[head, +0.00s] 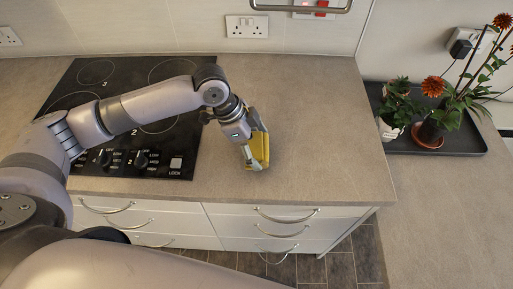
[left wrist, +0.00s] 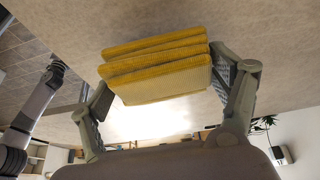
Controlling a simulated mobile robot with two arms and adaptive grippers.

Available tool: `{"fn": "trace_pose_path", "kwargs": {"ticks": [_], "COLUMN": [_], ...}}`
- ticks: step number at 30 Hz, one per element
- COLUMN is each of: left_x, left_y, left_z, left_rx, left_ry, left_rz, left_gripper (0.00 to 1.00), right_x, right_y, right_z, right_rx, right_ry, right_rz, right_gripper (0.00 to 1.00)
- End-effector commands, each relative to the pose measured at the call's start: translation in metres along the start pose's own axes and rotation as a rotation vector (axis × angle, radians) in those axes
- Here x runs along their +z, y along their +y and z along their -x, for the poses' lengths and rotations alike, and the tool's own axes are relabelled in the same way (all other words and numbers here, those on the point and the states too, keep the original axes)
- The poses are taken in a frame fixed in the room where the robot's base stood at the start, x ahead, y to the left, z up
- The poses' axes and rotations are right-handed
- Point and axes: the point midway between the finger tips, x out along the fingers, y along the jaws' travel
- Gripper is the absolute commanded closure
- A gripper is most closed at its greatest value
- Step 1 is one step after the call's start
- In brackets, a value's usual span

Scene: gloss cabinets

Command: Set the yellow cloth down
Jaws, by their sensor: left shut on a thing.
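The yellow cloth (head: 260,148) is folded in thick layers, and it also shows in the left wrist view (left wrist: 158,72). My left gripper (head: 254,152) is shut on it, with a finger at either side of the cloth. The cloth is over the beige countertop (head: 310,120), right of the hob and behind the front edge. I cannot tell whether its underside touches the counter. The gripper hides part of the cloth in the head view. My right gripper does not show in the head view.
A black hob (head: 125,165) with knobs lies left of the cloth, under my left arm. A dark tray (head: 470,142) with potted plants (head: 395,105) stands at the far right. Drawers with metal handles (head: 286,216) are below the counter edge. Counter right of the cloth is clear.

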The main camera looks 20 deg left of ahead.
Motion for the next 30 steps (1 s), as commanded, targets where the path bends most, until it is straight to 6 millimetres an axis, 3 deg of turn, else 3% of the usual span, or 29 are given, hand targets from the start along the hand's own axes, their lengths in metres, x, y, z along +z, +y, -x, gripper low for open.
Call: {"fn": "trace_pose_path", "kwargs": {"ticks": [4,14,15,22,30], "left_x": [0.007,0.008,0.008,0.008,0.008], "left_y": [0.0,0.0,0.0,0.0,0.0], "left_z": [-0.017,-0.02,-0.02,-0.019,-0.019], "left_rx": [0.001,-0.001,-0.001,-0.001,-0.001], "left_ry": [0.0,0.001,0.0,0.0,0.0], "left_rz": [0.0,-0.001,-0.001,-0.001,-0.001], "left_gripper": [0.43,0.43,0.15,0.0,0.0], "right_x": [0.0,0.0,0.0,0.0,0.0], "right_y": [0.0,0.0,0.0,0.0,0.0], "right_z": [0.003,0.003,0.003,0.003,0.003], "right_rx": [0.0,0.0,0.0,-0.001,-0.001], "right_ry": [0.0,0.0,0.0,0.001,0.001], "right_rz": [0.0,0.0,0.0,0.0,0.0], "right_gripper": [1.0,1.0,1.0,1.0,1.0]}}
